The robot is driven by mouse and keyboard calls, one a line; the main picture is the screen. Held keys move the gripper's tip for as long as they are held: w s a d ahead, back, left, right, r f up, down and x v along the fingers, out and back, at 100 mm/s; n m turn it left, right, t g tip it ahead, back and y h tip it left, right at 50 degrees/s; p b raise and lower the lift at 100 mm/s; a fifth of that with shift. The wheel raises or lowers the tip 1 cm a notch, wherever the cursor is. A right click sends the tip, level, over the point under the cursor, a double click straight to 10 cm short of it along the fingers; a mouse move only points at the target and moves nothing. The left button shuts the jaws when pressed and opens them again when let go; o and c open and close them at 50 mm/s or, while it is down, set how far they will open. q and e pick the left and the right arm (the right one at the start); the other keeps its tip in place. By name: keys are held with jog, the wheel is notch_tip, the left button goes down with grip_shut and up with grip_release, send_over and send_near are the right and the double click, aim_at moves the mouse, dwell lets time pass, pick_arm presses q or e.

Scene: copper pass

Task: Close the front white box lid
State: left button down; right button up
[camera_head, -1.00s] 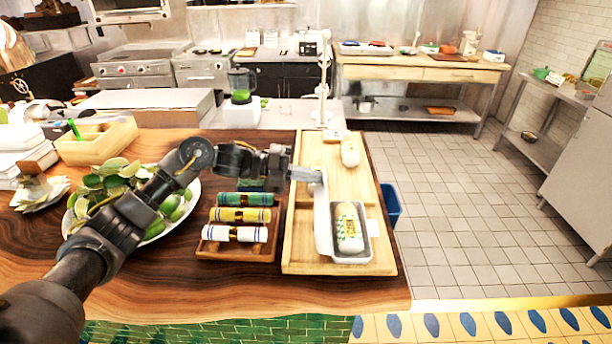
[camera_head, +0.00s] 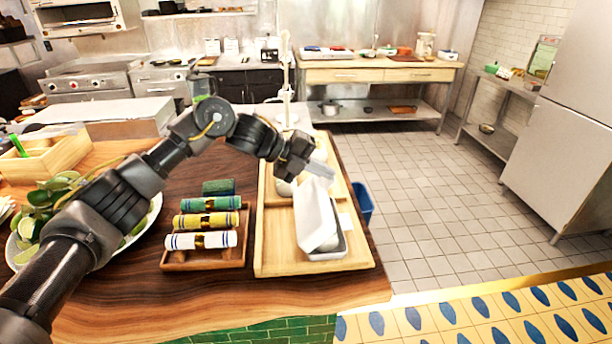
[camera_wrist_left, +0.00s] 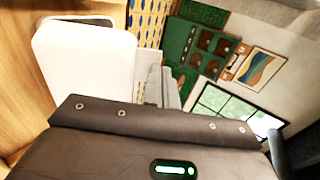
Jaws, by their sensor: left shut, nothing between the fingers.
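The front white box (camera_head: 330,249) stands at the near end of the wooden tray (camera_head: 285,262). Its white lid (camera_head: 314,214) is tilted over the box, partly closed, and hides most of the inside. A small part of the wrapped item (camera_head: 328,244) shows under it. My left gripper (camera_head: 318,170) is shut and empty at the lid's far upper edge; I cannot tell whether it touches. In the left wrist view the lid (camera_wrist_left: 85,60) is at the left, beside the gripper fingers (camera_wrist_left: 165,85). My right gripper is not in view.
A rack with rolled towels (camera_head: 201,240) stands left of the tray. A plate of limes (camera_head: 30,215) is farther left, under my left arm. Another wrapped item (camera_head: 319,150) lies at the tray's far end, partly hidden. A blue bin (camera_head: 362,203) is beyond the counter's right edge.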

pick_arm(q)
jog(key=shift+y, duration=0.3)
jog(key=b+x, duration=0.1)
jog(key=x, duration=0.1)
jog(key=b+x, duration=0.1)
jog(key=x, duration=0.1)
jog(key=b+x, duration=0.1)
jog(key=x, duration=0.2)
jog(key=shift+a+f, duration=0.2)
jog(key=shift+f, duration=0.25)
jog(key=shift+d+f+y+p, duration=0.2)
jog(key=shift+f+y, duration=0.3)
jog(key=shift+d+f+y+p, duration=0.15)
jog(key=shift+d+f+y, duration=0.1)
jog(key=shift+f+y, duration=0.25)
jog(key=shift+w+f+y, duration=0.1)
jog(key=shift+f+y, duration=0.2)
jog(key=shift+f, duration=0.05)
jog(key=shift+a+f, duration=0.15)
